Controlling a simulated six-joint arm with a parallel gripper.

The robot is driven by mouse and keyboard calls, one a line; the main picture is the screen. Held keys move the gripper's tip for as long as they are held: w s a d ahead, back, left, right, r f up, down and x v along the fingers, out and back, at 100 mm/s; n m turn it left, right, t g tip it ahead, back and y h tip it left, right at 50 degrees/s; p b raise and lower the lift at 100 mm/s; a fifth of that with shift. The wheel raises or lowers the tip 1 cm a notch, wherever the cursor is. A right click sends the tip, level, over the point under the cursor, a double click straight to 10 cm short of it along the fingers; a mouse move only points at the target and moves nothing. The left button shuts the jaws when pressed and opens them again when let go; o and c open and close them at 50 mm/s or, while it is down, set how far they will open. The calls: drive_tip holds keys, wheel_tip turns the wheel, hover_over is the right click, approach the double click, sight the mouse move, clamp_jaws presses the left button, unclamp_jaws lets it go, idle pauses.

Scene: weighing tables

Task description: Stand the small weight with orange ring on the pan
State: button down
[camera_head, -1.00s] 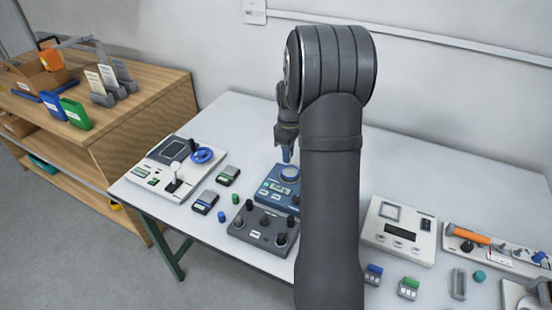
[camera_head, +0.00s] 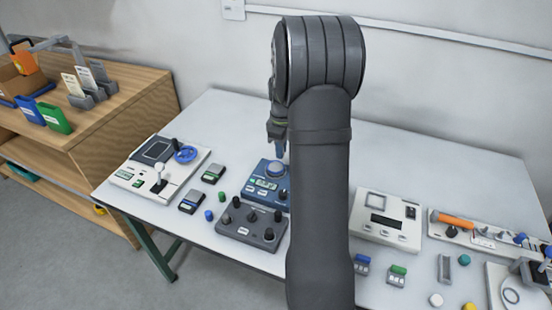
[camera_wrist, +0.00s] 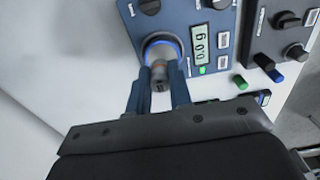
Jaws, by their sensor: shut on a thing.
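The blue scale (camera_head: 259,193) stands in the middle of the table, with its round pan (camera_head: 281,168) at the back. In the wrist view the pan (camera_wrist: 163,43) has a blue rim, and the scale's display (camera_wrist: 201,44) reads 0.0 g. My gripper (camera_wrist: 158,80) is shut on the small weight (camera_wrist: 160,78), a grey metal piece with a faint orange-brown band, in front of the pan in this view. In the head view my gripper (camera_head: 280,152) is just above the pan; my arm hides part of it. Whether the weight touches the pan cannot be told.
A dark knob box (camera_head: 250,226) stands just in front of the scale. Two small devices (camera_head: 213,174) (camera_head: 192,201) and blue and green caps (camera_head: 209,215) (camera_head: 222,197) lie to the left. A white scale (camera_head: 386,220) stands to the right. The table behind the blue scale is clear.

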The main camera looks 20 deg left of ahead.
sight(276, 167)
drive_tip(key=shift+a+f, duration=0.5)
drive_tip(key=shift+a, duration=0.4)
drive_tip(key=shift+f, duration=2.05)
drive_tip(key=shift+f, duration=0.15)
drive_tip(key=c, duration=1.3)
unclamp_jaws()
wheel_tip(276, 167, up, 12)
drive_tip(key=shift+r, duration=0.2)
